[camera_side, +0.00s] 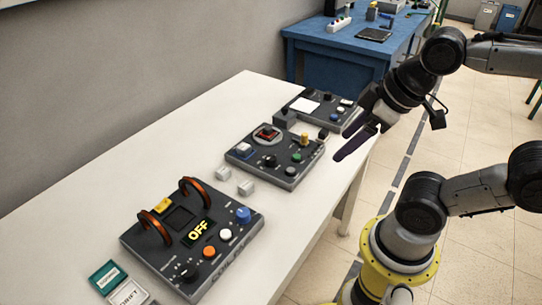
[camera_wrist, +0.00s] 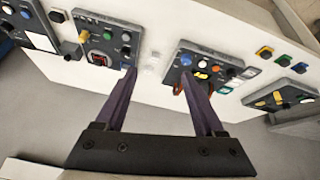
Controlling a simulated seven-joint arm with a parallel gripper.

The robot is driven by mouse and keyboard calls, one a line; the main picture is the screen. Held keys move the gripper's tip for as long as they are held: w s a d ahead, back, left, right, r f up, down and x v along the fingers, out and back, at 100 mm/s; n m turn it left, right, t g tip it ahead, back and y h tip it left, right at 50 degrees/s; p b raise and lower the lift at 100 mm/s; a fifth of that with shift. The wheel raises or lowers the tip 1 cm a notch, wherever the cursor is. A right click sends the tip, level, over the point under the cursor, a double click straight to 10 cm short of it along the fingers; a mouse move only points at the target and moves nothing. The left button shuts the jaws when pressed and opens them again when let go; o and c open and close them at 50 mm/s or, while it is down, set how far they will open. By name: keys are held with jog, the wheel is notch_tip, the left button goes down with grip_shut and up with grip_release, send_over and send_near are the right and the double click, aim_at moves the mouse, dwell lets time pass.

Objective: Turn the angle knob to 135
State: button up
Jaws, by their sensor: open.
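The dark coil panel (camera_side: 157,252) lies on the white table at the near left in the side view, with two copper coils and a small display (camera_side: 198,231) reading OFF. Its front row holds a blue knob (camera_side: 243,214), a white one (camera_side: 225,234), an orange one (camera_side: 209,251) and a black knob (camera_side: 188,273) with marks around it. Their labels are too small to read, so I cannot tell which is the angle knob. My gripper (camera_side: 350,136) is open and empty, above the table's right edge and away from this panel. In the wrist view, its purple fingers (camera_wrist: 159,72) are apart, and the panel (camera_wrist: 221,59) is partly behind the right finger.
A middle panel (camera_side: 275,173) with several knobs and a far panel (camera_side: 335,110) stand on the table (camera_side: 100,200). Small light cubes (camera_side: 245,188) lie between panels. Green and grey blocks (camera_side: 105,277) lie at the near left. A blue workbench (camera_side: 340,60) stands behind.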

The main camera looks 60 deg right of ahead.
notch_tip(320, 180, up, 3)
jog(key=w+n, duration=0.3)
jog(key=n, duration=0.1)
jog(key=n+g, duration=0.6)
jog(key=n, duration=0.3)
send_over(271, 157)
notch_tip(271, 157, down, 13)
notch_tip(271, 157, down, 13)
jog(key=shift+f, duration=0.1)
grip_shut()
